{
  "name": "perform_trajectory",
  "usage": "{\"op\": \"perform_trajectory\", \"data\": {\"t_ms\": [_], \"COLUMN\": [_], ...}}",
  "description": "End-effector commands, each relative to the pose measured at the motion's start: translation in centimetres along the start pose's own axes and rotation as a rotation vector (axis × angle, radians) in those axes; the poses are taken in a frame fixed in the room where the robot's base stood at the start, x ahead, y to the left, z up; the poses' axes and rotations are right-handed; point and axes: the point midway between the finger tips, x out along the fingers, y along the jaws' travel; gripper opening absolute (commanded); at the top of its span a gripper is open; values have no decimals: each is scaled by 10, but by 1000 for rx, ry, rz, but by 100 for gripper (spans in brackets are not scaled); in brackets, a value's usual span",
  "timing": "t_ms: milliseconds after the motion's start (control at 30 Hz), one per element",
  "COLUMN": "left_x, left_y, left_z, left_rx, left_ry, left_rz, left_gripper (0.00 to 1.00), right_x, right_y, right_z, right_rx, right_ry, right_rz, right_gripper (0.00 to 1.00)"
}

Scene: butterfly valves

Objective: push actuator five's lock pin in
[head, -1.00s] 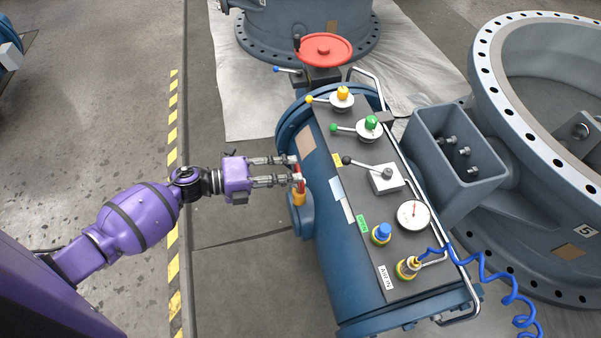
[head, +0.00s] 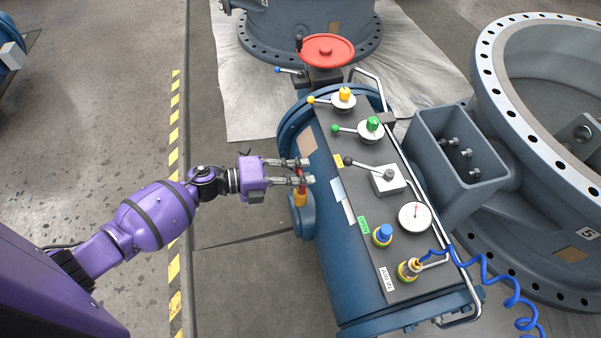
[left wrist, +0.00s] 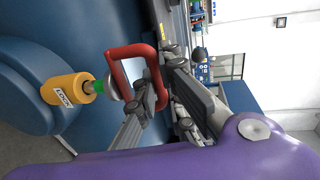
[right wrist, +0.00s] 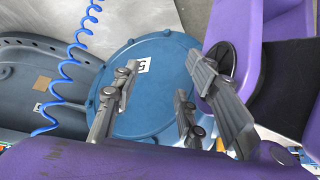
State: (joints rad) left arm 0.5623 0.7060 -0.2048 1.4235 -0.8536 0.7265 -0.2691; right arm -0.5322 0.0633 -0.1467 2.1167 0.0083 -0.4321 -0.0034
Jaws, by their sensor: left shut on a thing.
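The lock pin's red loop handle (left wrist: 130,68) shows in the left wrist view. It leads through a grey collar and a green band (left wrist: 99,87) to a short dark shaft at the yellow housing (left wrist: 68,90), labelled LOCK. The green band is outside the housing. In the head view the yellow housing (head: 300,198) sits on the left side of the blue actuator (head: 345,250). My left gripper (head: 307,172) is shut on the red handle, its fingers also showing in the left wrist view (left wrist: 160,88). My right gripper (right wrist: 160,95) is open and empty.
Under my right gripper is a round blue end cover (right wrist: 150,110) with a 5 label. The actuator's top panel (head: 405,285) carries levers, knobs and a gauge. A coiled blue hose (head: 487,275) hangs at its right. Open floor (head: 235,275) lies left of the actuator.

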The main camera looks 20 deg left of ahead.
Motion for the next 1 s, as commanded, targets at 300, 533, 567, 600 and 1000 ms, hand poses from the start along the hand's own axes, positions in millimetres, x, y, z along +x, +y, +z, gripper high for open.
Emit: {"op": "perform_trajectory", "data": {"t_ms": [300, 533, 567, 600, 1000], "left_x": [3, 8, 8, 8, 7], "left_y": [17, 43, 43, 42, 42], "left_z": [0, 0, 0, 0, 0], "left_rx": [-1, -1, 0, 0, 0], "left_ry": [1, 1, 0, 0, -1], "left_rz": [2, 2, 3, 3, 5], "left_gripper": [0, 0, 0, 0, 28], "right_x": [5, 26, 27, 28, 24], "right_y": [1, 0, 0, 0, 2], "right_z": [18, 23, 19, 15, 11], "right_rx": [3, -8, -10, -12, -14], "right_ry": [-27, -28, -22, -14, -6], "right_rz": [4, -2, -4, -5, -3], "right_gripper": [40, 40, 40, 40, 40]}}
